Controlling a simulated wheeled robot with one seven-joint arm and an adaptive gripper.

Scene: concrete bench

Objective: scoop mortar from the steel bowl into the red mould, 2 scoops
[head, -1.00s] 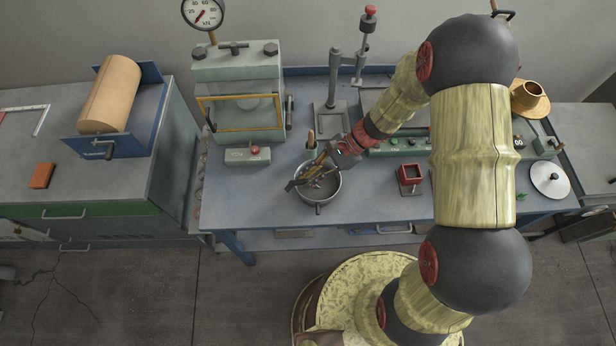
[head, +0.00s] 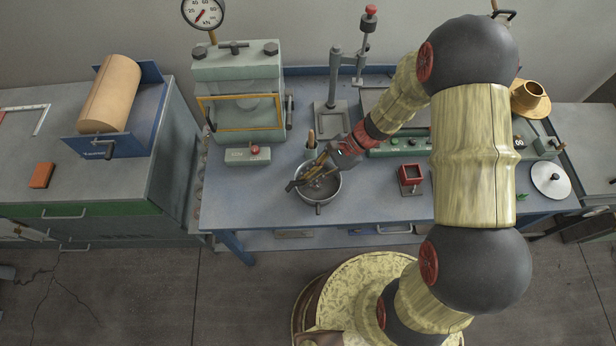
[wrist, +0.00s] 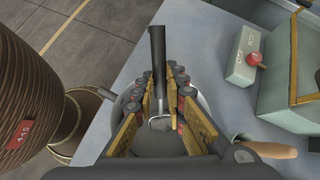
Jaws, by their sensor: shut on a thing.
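The steel bowl (head: 320,203) stands near the front edge of the blue bench; part of its rim (wrist: 204,104) shows behind my fingers in the wrist view. My gripper (head: 304,178) is low over the bowl, its fingers on either side of a dark scoop (wrist: 157,50), and is shut on it. The scoop's lower end (wrist: 160,124) is between the fingers; whether it holds mortar I cannot tell. The mortar is mostly hidden by my gripper. The small red mould (head: 410,173) sits on the bench to the right of the bowl, out of the wrist view.
A grey box with a red button (head: 248,155) and a press (head: 238,90) are back left. A green control unit (head: 393,146) lies behind the mould. The bench front between bowl and mould is clear.

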